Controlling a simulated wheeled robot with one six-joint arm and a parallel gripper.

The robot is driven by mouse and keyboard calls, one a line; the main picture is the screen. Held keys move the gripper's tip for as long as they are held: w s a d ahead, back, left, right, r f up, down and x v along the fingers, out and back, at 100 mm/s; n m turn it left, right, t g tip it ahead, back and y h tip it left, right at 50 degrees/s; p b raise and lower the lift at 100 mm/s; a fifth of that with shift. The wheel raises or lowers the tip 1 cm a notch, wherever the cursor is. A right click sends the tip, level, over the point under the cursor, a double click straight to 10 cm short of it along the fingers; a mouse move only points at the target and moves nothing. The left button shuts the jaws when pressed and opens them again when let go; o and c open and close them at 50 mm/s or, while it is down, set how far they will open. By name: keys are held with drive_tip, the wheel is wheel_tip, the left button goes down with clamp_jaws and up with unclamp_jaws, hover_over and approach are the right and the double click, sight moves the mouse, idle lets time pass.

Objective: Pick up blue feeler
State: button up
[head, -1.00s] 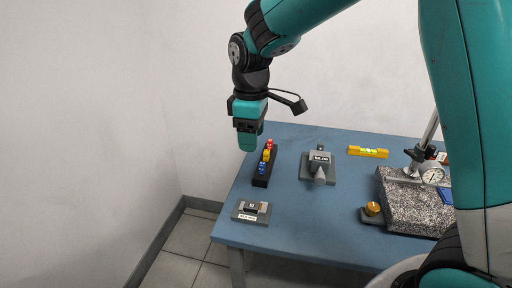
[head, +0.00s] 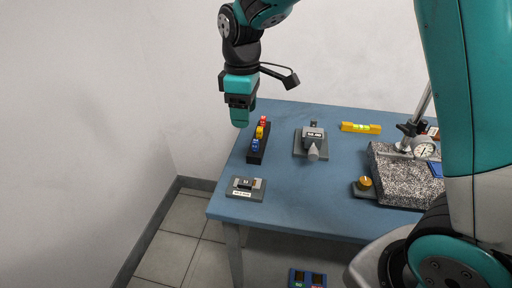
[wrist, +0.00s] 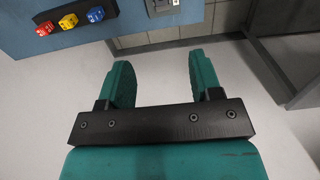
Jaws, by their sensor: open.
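The blue feeler (head: 255,145) stands in a black block (head: 257,156) near the left edge of the blue table, at the near end of a row with a yellow feeler (head: 260,132) and a red feeler (head: 263,121). In the wrist view the blue feeler (wrist: 95,14) is at the upper left, beyond the fingers. My gripper (wrist: 162,84) is open and empty, its two teal fingers apart. In the head view my gripper (head: 239,118) hangs above and left of the row, off the table's left edge.
A grey labelled plate (head: 245,188) lies at the table's near left corner. A grey device (head: 312,142), a yellow level (head: 361,127) and a granite block (head: 392,178) with a dial gauge (head: 425,150) stand to the right. A wall is at the left.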

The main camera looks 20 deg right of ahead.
idle(0.3)
drive_tip(key=t+y, duration=0.3)
drive_tip(key=y, duration=0.1)
hover_over(256, 141)
drive_tip(key=s+d, duration=0.4)
wheel_tip(256, 141, down, 4)
drive_tip(key=x, duration=0.3)
drive_tip(key=p+x, duration=0.1)
drive_tip(key=x, duration=0.3)
drive_tip(key=d+x, duration=0.1)
drive_tip(key=x, duration=0.3)
drive_tip(key=shift+s+a+f+p, duration=0.15)
drive_tip(key=shift+f+p, duration=0.25)
drive_tip(key=shift+f, duration=0.05)
drive_tip(key=shift+d+p+x, duration=0.2)
drive_tip(key=shift+p+x, duration=0.25)
drive_tip(key=shift+x, duration=0.85)
drive_tip(key=shift+d+p+x, duration=0.15)
drive_tip(key=shift+p+x, duration=0.3)
drive_tip(key=shift+x, duration=0.9)
drive_tip(key=c, duration=1)
